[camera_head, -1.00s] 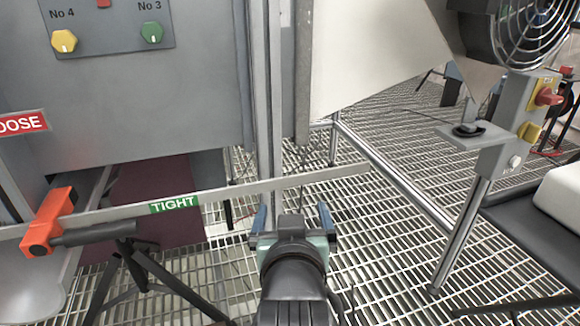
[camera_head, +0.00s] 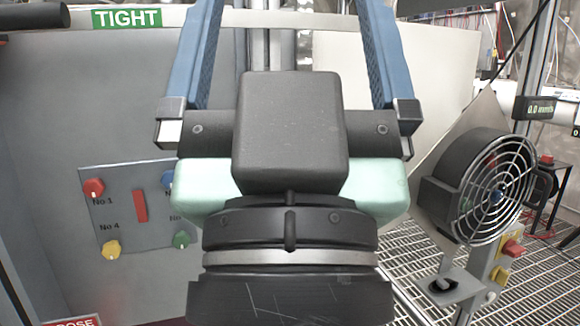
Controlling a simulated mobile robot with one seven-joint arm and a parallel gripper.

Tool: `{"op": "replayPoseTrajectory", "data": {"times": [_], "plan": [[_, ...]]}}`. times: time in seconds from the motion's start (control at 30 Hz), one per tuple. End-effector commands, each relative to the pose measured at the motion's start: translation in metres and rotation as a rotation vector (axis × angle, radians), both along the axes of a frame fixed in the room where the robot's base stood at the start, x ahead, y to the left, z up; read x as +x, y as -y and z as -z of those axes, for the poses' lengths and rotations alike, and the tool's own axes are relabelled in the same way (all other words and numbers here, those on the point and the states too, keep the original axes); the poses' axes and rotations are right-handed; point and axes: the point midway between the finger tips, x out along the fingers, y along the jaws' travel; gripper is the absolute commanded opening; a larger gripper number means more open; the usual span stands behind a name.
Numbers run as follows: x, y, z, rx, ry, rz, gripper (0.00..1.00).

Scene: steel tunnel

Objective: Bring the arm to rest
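My gripper (camera_head: 290,30) is large and close in the middle of the head view, pointing up the picture. Its two blue fingers stand wide apart and nothing shows between them except the background. The fingertips are cut off by the top edge. The black and pale green gripper body hides part of the grey cabinet behind it. No held object is visible.
A grey cabinet with a control panel (camera_head: 138,215) of coloured knobs is at left. A pale strip with a green TIGHT label (camera_head: 127,18) crosses the top. A caged fan (camera_head: 497,190) stands at right above open metal grating (camera_head: 415,255).

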Motion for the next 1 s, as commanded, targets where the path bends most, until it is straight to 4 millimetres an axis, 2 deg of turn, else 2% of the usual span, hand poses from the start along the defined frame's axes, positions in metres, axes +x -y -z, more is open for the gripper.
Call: {"op": "replayPoseTrajectory", "data": {"times": [0.03,0.6,0.8,1.0], "plan": [[0.000,0.000,-0.033,0.000,-0.001,0.000,1.00],[0.001,0.000,-0.205,0.000,-0.003,-0.001,1.00],[0.001,-0.001,-0.251,-0.001,-0.004,-0.002,1.00],[0.001,-0.001,-0.268,-0.001,-0.004,-0.002,1.00]]}}
